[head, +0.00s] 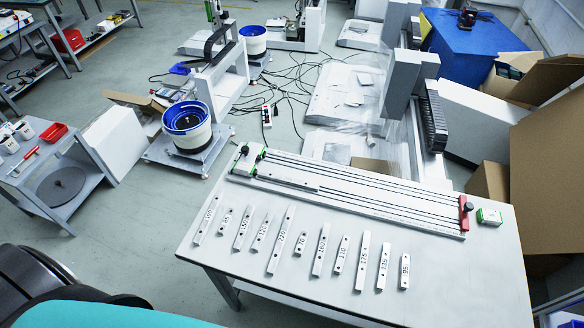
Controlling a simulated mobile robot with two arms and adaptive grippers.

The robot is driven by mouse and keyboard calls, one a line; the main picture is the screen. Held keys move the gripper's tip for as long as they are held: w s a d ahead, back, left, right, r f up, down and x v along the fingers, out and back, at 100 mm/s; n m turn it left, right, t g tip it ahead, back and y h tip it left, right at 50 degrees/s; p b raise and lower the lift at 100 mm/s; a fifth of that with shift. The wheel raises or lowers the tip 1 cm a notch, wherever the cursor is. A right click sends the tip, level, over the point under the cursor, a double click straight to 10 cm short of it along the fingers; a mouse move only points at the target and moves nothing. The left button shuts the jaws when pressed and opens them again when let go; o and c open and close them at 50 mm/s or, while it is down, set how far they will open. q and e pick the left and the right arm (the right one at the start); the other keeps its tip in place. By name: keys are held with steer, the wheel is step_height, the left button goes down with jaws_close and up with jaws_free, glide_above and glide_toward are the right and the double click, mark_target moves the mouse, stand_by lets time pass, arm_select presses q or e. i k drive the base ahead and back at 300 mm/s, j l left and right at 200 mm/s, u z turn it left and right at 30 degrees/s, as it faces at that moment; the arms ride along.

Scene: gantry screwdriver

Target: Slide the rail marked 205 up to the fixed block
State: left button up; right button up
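A long fixture (370,196) with parallel rods and a scale lies along the back of the white table (330,292). A green-and-white block (243,160) with black knobs is at its left end, and a red block (464,213) with a black knob is at its right end. I cannot tell which is the fixed block. A short pale rail (287,182) lies in the fixture near the left end; its marking is not readable. No loose rail reads 205. Neither gripper is in view.
Several loose marked rails lie in a row before the fixture, including 190 (208,219), 220 (281,240) and 95 (404,271). A small green-and-white box (489,217) sits at the table's right. The table's front strip is clear. Cardboard (550,170) stands behind right.

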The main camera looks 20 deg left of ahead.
mark_target(262, 174)
steer(key=i+j+z, duration=0.2)
steer(key=j, duration=0.4)
steer(key=j+z, duration=0.25)
steer(key=j, duration=0.35)
